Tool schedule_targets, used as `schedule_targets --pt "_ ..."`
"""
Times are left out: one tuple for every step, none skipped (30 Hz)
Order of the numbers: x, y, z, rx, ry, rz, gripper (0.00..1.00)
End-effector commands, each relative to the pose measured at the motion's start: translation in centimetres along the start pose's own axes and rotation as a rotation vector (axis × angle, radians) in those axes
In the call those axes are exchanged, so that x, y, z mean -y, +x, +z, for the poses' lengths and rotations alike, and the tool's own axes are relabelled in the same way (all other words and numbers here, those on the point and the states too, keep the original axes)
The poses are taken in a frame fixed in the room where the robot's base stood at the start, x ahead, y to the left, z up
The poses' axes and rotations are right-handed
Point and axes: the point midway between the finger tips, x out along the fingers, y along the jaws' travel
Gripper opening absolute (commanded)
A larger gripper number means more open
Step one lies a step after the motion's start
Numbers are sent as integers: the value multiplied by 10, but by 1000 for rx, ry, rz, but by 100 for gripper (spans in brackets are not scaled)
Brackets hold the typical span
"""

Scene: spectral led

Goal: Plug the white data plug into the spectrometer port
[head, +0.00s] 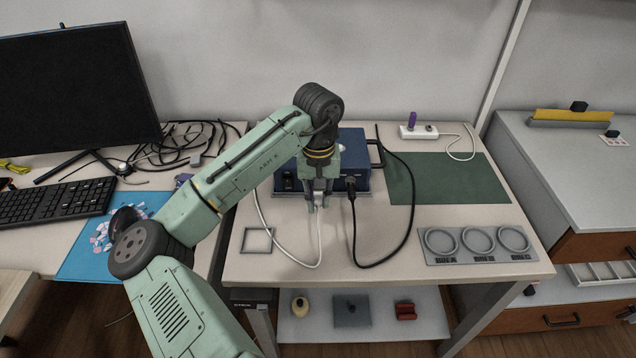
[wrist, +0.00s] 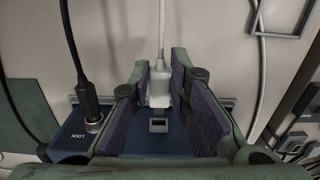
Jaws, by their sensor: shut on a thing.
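The white data plug (wrist: 159,88) sits between the purple finger pads of my gripper (wrist: 168,85) in the wrist view, with its white cable trailing away from the box. My gripper (head: 318,207) is shut on it, in front of the blue spectrometer (head: 361,158) in the head view. A small rectangular port (wrist: 158,126) shows on the blue face, roughly in line with the plug. The plug's end appears just short of the port. In the head view my arm and fingers hide the port and most of the plug.
A black plug (wrist: 90,108) with a thick cable is seated in the same face, close beside my gripper. The white cable (head: 310,266) loops on the table. A square frame (head: 257,241), a green mat (head: 440,178) and a ring tray (head: 480,258) lie around.

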Motion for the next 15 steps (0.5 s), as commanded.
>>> schedule_targets --pt "0 0 0 0 0 0 0" --pt "0 0 0 0 0 0 0" --pt "0 0 0 0 0 0 0" --pt "0 0 0 0 0 1 0" --pt "0 1 0 0 0 1 0" --pt "0 1 0 1 0 1 0" --pt "0 0 0 1 0 0 0" --pt "0 0 0 1 -1 0 0" --pt "0 0 -1 0 -1 -1 0" --pt "0 0 -1 0 -1 -1 0" --pt "0 0 -2 0 -1 -1 0" --pt "0 0 -3 0 -1 -1 0" --pt "0 0 -4 0 -1 -1 0" --pt "0 0 -5 0 -1 0 0" --pt "0 0 -6 0 -1 0 0"
